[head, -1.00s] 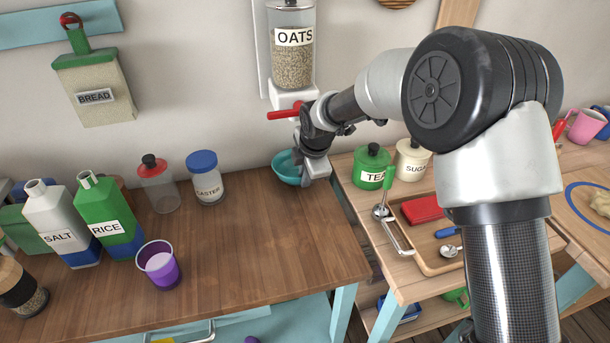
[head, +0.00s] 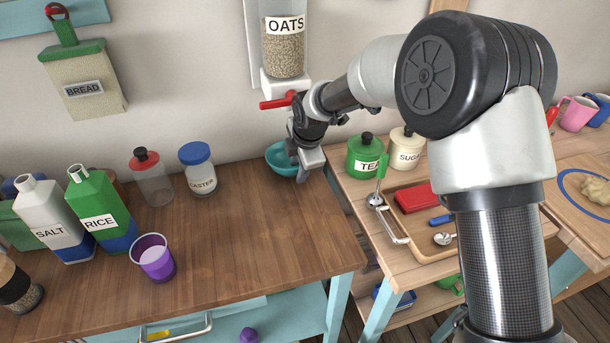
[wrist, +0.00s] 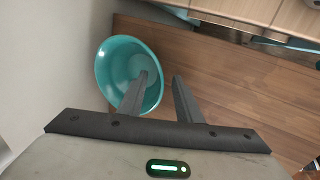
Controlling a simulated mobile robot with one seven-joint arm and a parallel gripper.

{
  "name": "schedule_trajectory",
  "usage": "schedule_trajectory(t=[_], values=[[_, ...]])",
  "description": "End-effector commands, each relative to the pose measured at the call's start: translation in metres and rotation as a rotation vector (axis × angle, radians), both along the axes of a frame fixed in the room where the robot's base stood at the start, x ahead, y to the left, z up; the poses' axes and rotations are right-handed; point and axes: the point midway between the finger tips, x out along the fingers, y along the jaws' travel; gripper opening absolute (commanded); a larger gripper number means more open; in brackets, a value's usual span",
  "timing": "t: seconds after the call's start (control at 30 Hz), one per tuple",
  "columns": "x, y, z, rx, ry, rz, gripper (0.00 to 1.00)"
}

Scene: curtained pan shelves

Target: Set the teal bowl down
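The teal bowl (head: 281,161) stands at the back right corner of the wooden counter, close to the wall and below the oats dispenser. My gripper (head: 300,172) is at the bowl's right side and hides part of it. In the wrist view, the bowl (wrist: 108,68) opens toward the camera and looks empty. One finger of my gripper (wrist: 162,76) reaches over the inside of the bowl and the other is outside its rim. The fingers are apart, with a visible gap between the rim and the outer finger.
The oats dispenser (head: 283,50) with its red lever hangs above. The caster jar (head: 198,170), a red-lidded jar (head: 152,180) and a purple cup (head: 153,258) stand to the left. The tea tin (head: 366,156) is on the lower right table. The counter's middle is clear.

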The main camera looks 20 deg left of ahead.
Motion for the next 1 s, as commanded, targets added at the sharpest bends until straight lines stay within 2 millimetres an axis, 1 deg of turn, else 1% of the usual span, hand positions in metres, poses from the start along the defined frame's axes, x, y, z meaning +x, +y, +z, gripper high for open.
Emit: schedule_trajectory(t=[0.17,0.23,0.4,0.6,0.8,1.0], values=[[-0.006,-0.008,0.028,0.004,-0.004,-0.002,0.32],[-0.019,-0.020,0.025,-0.001,-0.002,-0.001,0.32],[-0.049,-0.050,0.025,-0.001,-0.002,-0.001,0.32],[-0.077,-0.077,0.026,0.000,-0.003,-0.001,0.32],[-0.091,-0.089,0.025,0.001,-0.003,0.000,0.32],[-0.093,-0.091,0.025,0.002,-0.002,0.000,0.32]])
